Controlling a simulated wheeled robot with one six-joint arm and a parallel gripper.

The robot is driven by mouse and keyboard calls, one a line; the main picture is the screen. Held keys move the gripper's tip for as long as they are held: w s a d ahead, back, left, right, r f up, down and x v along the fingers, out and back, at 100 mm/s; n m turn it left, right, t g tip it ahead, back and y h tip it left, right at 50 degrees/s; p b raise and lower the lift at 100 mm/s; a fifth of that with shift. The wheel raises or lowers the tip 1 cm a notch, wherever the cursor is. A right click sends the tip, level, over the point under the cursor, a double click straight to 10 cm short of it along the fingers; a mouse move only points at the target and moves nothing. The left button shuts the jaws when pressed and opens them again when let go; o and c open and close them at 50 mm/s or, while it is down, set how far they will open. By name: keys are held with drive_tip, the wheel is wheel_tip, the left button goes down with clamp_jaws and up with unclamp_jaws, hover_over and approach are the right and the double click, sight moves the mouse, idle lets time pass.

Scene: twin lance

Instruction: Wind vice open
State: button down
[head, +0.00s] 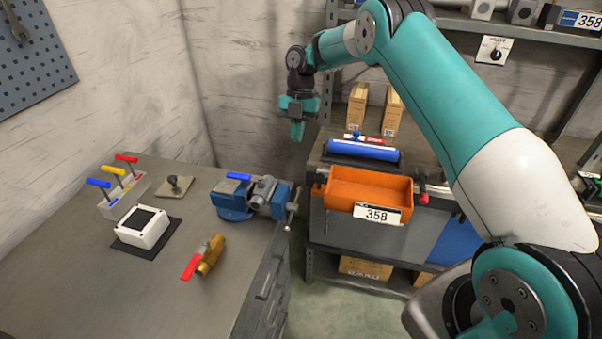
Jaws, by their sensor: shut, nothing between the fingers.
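A blue bench vice (232,207) stands near the right edge of the grey workbench. Its screw end faces right, and its thin handle bar (291,210) sticks out past the bench edge. A small blue piece (239,177) shows at the back of the vice. The gap between the vice jaws is too small to judge. My gripper (297,136) hangs above and to the right of the vice, pointing down, apart from it. Its fingers are shut and hold nothing.
The workbench (190,310) also bears a lever block (124,200), a white box (143,227), a small joystick plate (174,186) and a brass valve with a red handle (207,259). An orange bin (345,184) stands right of the vice, beside a blue roll (362,150).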

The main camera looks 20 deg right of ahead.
drive_tip(key=s+a, duration=0.1)
drive_tip(key=h+p, duration=0.1)
drive_tip(key=p, duration=0.4)
approach(298, 193)
drive_tip(key=x, duration=0.5)
drive_tip(key=shift+s+a, duration=0.1)
drive_tip(key=shift+s, duration=0.05)
drive_tip(key=shift+f, duration=0.75)
